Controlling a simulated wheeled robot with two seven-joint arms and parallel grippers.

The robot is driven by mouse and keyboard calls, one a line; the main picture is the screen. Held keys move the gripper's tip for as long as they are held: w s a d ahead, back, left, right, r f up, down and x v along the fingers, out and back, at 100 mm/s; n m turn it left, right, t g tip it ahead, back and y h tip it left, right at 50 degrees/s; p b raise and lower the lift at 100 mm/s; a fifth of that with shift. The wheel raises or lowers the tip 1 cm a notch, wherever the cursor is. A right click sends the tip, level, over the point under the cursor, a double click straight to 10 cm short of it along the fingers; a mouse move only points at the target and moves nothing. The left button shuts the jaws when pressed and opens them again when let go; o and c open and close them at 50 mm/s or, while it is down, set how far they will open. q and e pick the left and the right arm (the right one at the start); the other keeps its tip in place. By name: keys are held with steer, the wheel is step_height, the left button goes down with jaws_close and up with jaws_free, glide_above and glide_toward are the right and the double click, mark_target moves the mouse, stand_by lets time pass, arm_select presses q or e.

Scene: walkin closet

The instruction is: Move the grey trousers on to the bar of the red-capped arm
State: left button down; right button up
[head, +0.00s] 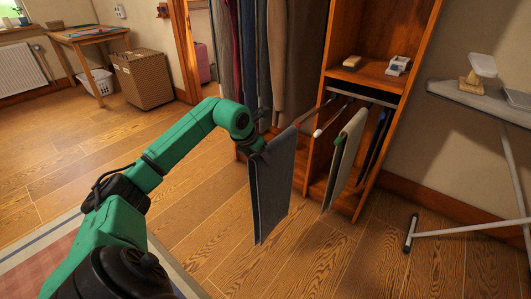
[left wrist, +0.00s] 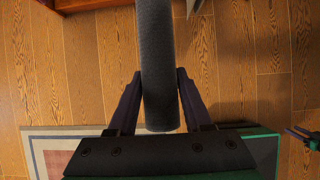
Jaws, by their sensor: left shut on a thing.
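The grey trousers (head: 270,195) hang folded in front of the wardrobe's pull-out rack in the head view. My left gripper (head: 257,145) is shut on them near their front end. In the left wrist view the grey trousers (left wrist: 158,70) run between the two fingers of my left gripper (left wrist: 160,95). A reddish arm (head: 312,113) reaches out from the rack to the back end of the trousers' fold. I cannot tell whether its bar lies inside the fold.
A white-capped arm (head: 320,132) shows bare beside the reddish one. Pale trousers (head: 344,160) hang on a green-capped arm, with dark trousers (head: 377,142) further right. Long garments (head: 290,60) hang behind. An ironing board (head: 470,100) stands right; the front floor is clear.

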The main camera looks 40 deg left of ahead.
mark_target(269, 145)
arm_select(q)
steer(key=shift+r, duration=0.1)
stand_by(0.3)
steer(key=w+p, duration=0.3)
steer(key=shift+w+r, duration=0.15)
steer(key=shift+w+p, duration=0.45)
steer(key=shift+w, duration=0.35)
